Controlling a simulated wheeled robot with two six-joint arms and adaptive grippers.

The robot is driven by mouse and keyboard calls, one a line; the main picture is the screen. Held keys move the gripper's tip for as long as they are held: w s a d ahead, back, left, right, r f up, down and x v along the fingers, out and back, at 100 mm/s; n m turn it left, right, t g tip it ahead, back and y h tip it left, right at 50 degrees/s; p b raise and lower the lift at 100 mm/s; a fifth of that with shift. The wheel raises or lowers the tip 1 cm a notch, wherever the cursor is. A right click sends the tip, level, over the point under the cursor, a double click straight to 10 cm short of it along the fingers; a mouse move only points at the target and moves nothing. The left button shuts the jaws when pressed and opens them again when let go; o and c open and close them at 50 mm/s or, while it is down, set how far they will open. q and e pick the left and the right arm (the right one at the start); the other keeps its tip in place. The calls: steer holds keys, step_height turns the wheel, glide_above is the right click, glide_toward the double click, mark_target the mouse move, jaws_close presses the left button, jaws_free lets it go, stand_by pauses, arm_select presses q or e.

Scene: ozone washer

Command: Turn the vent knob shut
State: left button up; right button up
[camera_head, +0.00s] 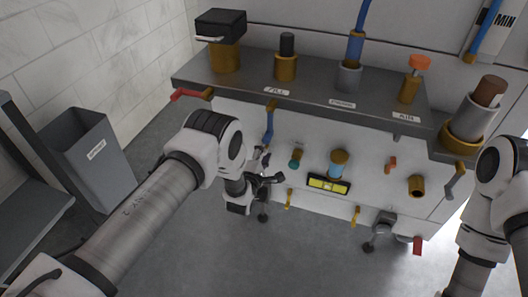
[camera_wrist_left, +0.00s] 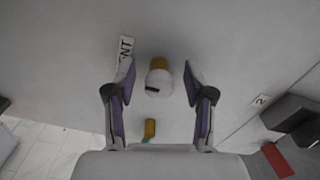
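In the left wrist view, a round white knob with a brass part (camera_wrist_left: 158,80) sits on the pale panel, beside a label (camera_wrist_left: 125,50) of which "NT" can be read. My left gripper (camera_wrist_left: 161,88) is open, with one finger on each side of this knob and visible gaps between; I see no contact. In the head view my left gripper (camera_head: 266,168) is low in front of the white cabinet, left of a teal-ended brass fitting (camera_head: 296,160). The vent knob cannot be made out there.
The cabinet's grey top (camera_head: 310,92) carries several brass fittings. A yellow-framed gauge (camera_head: 328,185) and a brass port (camera_head: 416,186) are on its front. A grey bin (camera_head: 92,160) stands at the left. The floor in front is clear.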

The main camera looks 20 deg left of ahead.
arm_select(q)
steer(key=s, duration=1.2)
steer(key=shift+a, duration=0.2)
